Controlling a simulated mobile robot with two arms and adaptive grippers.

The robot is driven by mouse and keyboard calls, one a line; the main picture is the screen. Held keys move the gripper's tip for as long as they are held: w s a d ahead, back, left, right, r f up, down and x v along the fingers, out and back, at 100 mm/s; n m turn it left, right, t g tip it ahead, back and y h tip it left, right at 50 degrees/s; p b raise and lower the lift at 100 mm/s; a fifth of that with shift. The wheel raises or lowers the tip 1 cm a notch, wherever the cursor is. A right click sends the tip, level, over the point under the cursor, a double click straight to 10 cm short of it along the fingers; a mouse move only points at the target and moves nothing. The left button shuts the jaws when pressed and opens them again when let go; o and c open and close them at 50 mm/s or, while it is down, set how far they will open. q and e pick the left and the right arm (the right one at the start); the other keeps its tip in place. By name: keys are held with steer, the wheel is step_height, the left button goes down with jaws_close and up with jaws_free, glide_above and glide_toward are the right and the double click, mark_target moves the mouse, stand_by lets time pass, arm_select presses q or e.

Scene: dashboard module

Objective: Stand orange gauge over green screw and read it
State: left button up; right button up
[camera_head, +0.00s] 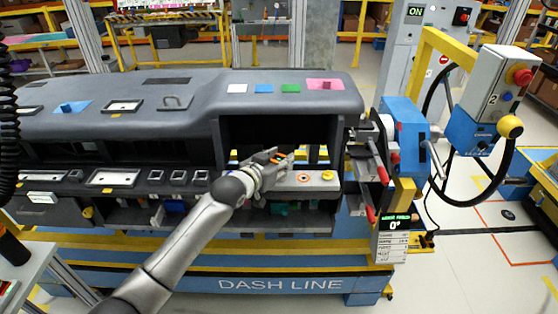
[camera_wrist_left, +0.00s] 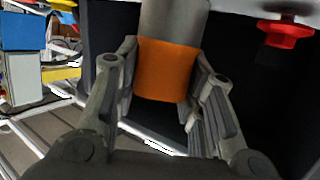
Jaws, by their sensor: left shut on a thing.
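My left gripper (camera_head: 276,157) reaches in at the dashboard's open bay, above the grey ledge. In the left wrist view its fingers (camera_wrist_left: 165,85) are shut on the orange gauge (camera_wrist_left: 166,70), a cylinder with an orange band and a grey part above it. In the head view only small orange bits show between the fingers. On the ledge to the right of the gripper are an orange-ringed spot (camera_head: 304,178) and a yellow knob (camera_head: 327,175). I cannot make out the green screw for certain; a green part (camera_head: 280,209) shows below the ledge. My right gripper is out of view.
The dashboard (camera_head: 190,92) overhangs the dark bay (camera_head: 270,132) from above. A red knob (camera_wrist_left: 285,32) shows in the left wrist view. A blue fixture with red handles (camera_head: 400,125) stands at the bay's right. Open floor (camera_head: 470,250) lies at right.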

arm_select(q)
steer(key=shift+f, duration=0.2)
stand_by(0.5)
steer(key=o, duration=1.1)
steer(key=shift+o, duration=0.2)
